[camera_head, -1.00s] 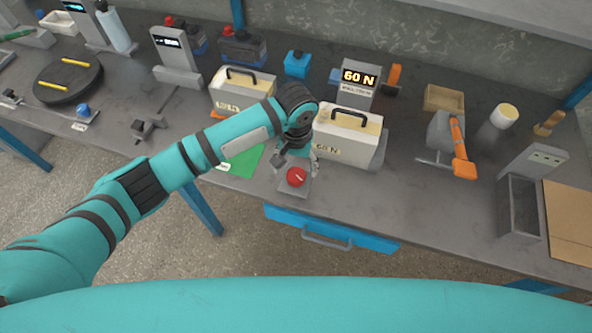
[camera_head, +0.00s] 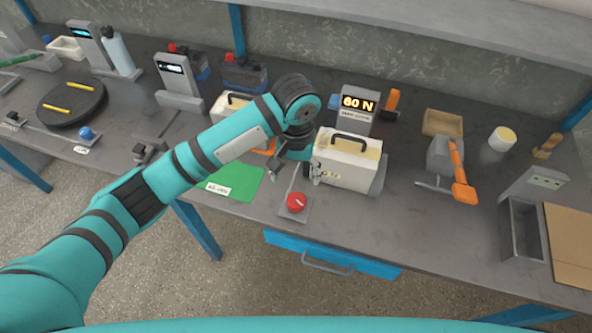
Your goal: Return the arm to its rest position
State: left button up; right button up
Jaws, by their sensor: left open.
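My left arm reaches in from the left. Its gripper (camera_head: 296,173) is open with nothing between its fingers. It hangs over the bench, above and behind a red knob (camera_head: 296,201) on a small grey base, apart from the knob. The right finger overlaps the front left part of a cream battery box (camera_head: 345,165) with a dark handle; contact cannot be told. Behind that box a grey unit (camera_head: 360,112) shows "60 N" in lit digits. A second cream box (camera_head: 232,104) is partly hidden by my arm. My right gripper is out of view.
A green mat (camera_head: 237,184) lies left of the knob. Orange-handled tool (camera_head: 459,172), wooden tray (camera_head: 443,122) and grey bin (camera_head: 522,231) stand to the right. A black disc (camera_head: 72,102) is at the left. A blue drawer (camera_head: 331,253) hangs under the front edge.

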dwell(0.4)
pick_arm(q)
jog(key=s+f+m+t+h, duration=0.1)
jog(key=s+f+h, duration=0.35)
jog(key=s, duration=0.45)
jog(key=s+a+f+n+t+y, duration=0.1)
jog(key=s+a+y, duration=0.1)
jog(key=s+a, duration=0.6)
jog(key=s+a+f+n+t+y, duration=0.15)
jog(key=s+a, duration=0.25)
jog(key=a, duration=0.8)
notch_tip(320, 180, down, 25)
jog(key=s+g, duration=0.1)
jog(key=s+a+f, duration=0.1)
jog(key=s+f, duration=0.7)
jog(key=f, duration=0.1)
jog(key=s+a+f+m+g+y, duration=0.1)
jog(key=s+a+f, duration=0.1)
jog(key=s+f, duration=0.7)
jog(key=shift+s+a+f+b, duration=0.15)
jog(key=shift+s+a+b, duration=0.1)
jog(key=shift+b, duration=0.05)
